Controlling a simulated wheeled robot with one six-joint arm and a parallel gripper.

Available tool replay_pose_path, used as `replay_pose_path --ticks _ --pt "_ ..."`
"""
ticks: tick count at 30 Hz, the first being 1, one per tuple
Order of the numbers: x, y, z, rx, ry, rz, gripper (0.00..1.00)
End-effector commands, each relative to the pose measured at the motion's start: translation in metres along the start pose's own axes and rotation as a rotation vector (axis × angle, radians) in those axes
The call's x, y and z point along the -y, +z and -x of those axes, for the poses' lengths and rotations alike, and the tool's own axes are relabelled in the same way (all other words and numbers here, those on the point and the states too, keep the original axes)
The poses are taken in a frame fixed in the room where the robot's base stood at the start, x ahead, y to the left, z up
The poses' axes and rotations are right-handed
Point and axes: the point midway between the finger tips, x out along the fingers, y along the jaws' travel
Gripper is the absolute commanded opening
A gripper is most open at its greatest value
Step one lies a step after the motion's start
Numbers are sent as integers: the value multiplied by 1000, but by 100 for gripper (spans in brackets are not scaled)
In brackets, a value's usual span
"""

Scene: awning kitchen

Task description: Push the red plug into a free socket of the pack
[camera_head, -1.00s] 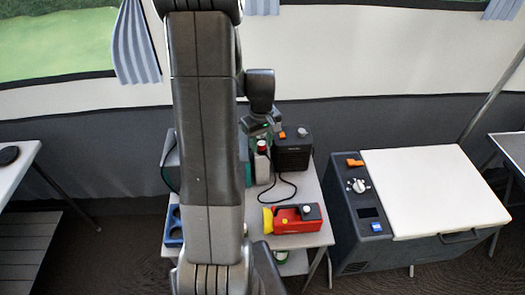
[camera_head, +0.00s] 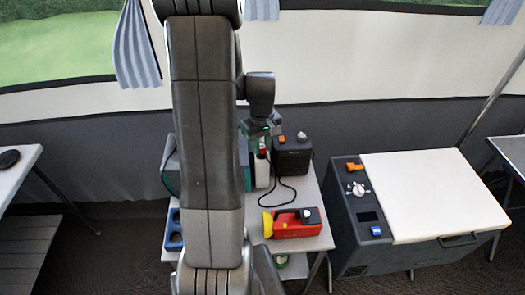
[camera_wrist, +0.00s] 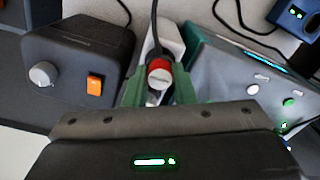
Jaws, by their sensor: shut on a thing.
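My gripper (camera_wrist: 158,92), with green fingers, is shut on the red plug (camera_wrist: 159,66); its black cable runs up from it in the wrist view. In the head view my gripper (camera_head: 262,141) is above the table, with red (camera_head: 262,154) showing just below it. A narrow white body (camera_wrist: 171,38) lies behind the plug; I cannot tell whether they touch. A teal and grey box (camera_wrist: 243,78) with pale ovals and a green round spot is close on the right in the wrist view. It looks like the pack; which sockets are free is unclear. My arm hides much of it in the head view.
A black box (camera_head: 291,156) with an orange switch and a knob stands close to my gripper. A red and yellow torch (camera_head: 296,222) lies at the table's front. A cool box (camera_head: 430,200) stands right of the table. A blue holder (camera_head: 174,230) is partly behind my arm.

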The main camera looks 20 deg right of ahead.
Motion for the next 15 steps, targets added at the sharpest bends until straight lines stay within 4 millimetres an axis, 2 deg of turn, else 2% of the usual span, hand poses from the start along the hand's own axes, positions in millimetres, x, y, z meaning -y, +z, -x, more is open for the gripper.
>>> replay_pose_path --ticks 15 --pt "0 0 17 -1 1 0 1"
